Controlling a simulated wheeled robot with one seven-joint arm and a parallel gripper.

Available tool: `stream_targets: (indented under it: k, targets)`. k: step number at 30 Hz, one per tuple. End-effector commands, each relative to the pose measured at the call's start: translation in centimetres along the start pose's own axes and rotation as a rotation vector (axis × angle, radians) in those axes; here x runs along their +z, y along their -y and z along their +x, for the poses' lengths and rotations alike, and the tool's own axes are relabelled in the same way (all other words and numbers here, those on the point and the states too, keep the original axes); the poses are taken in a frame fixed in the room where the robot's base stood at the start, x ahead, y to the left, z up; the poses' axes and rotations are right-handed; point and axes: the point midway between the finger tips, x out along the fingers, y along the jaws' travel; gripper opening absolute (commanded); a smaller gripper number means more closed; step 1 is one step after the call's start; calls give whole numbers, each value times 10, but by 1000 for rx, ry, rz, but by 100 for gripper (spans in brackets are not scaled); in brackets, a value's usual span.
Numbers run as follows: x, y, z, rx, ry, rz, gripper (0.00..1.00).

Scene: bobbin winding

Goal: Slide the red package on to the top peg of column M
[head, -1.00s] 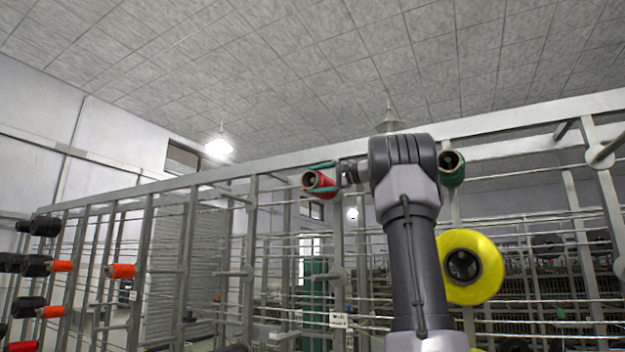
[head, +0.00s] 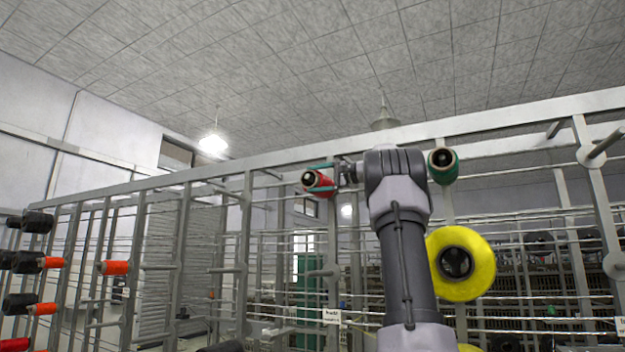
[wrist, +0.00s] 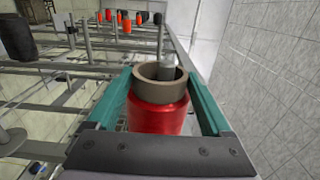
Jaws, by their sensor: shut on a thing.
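The red package (head: 318,182), wound on a brown tube, is held high at the rack, just below its top rail. My gripper (head: 322,179) is shut on it, with teal fingers on either side. In the wrist view the red package (wrist: 157,115) sits between the fingers, tube mouth (wrist: 160,72) facing away. A grey peg (wrist: 167,61) shows at the tube mouth; I cannot tell whether it is inside the tube or behind it. A small white label (head: 331,315) hangs low on a rack post, too small to read.
A green package (head: 443,166) and a large yellow package (head: 460,263) sit right of my arm. Orange packages (head: 115,267) and black ones (head: 37,222) are on the rack at left. The rack's top rail (head: 290,157) runs close above the held package.

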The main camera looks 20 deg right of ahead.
Motion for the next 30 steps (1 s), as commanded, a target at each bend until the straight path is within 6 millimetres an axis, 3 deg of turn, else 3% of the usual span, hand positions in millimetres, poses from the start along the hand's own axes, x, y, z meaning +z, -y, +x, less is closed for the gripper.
stream_targets:
  k: [6, 30]
  targets:
    - [-10, 0, 0, -1, 0, 1, 14]
    - [-10, -7, 0, 0, 0, 1, 14]
